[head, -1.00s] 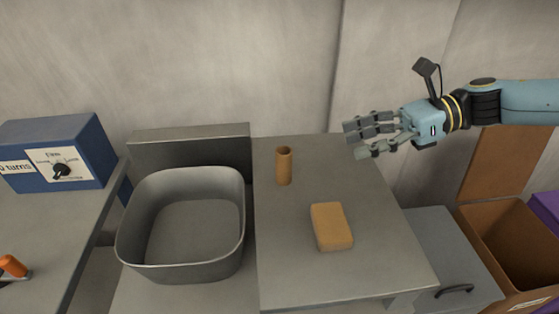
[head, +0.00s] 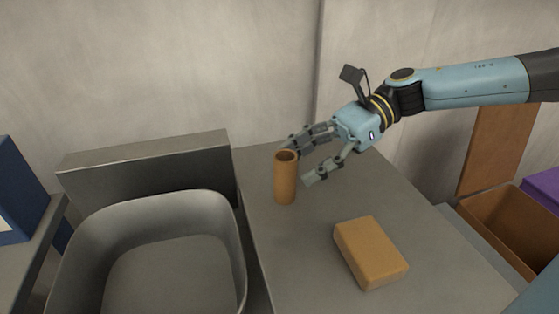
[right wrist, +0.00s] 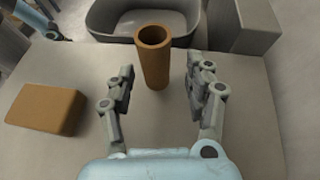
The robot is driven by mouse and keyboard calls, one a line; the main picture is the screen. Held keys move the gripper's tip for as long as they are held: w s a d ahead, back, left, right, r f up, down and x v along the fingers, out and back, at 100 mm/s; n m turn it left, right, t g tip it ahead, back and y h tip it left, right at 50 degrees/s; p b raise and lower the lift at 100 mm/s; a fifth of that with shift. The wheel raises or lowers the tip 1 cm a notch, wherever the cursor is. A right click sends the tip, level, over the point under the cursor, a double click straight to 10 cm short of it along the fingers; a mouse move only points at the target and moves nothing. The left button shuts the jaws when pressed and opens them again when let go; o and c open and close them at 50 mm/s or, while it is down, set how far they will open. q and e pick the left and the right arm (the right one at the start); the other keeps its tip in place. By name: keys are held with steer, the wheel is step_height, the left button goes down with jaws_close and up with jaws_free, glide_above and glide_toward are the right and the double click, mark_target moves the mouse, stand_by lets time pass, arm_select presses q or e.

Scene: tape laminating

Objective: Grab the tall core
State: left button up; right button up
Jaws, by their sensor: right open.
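The tall core (head: 286,181) is a brown hollow tube standing upright on the grey table (head: 300,264). In the right wrist view the core (right wrist: 154,62) stands just ahead of the fingertips, roughly centred between them. My right gripper (head: 297,162) is open and empty, beside the core on its right in the head view. The fingers of the gripper (right wrist: 160,82) are spread to either side in the right wrist view. I cannot tell whether a far finger touches the core.
A tan block (head: 370,252) lies on the table in front of the core. A grey tub (head: 236,250) stands to the left, with a raised grey box (head: 150,165) behind it. A brown bin (head: 508,222) is at the right. The wall is close behind the table.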

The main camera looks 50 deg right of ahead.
mark_target(275, 183)
steer(key=b+x, duration=0.1)
steer(key=x, duration=0.2)
steer(key=shift+a, duration=0.1)
steer(key=b+x, duration=0.2)
steer(key=x, duration=0.3)
steer(key=shift+s+a+r, duration=0.1)
steer(key=shift+s+a, duration=0.05)
steer(key=shift+c, duration=0.4)
jaws_close()
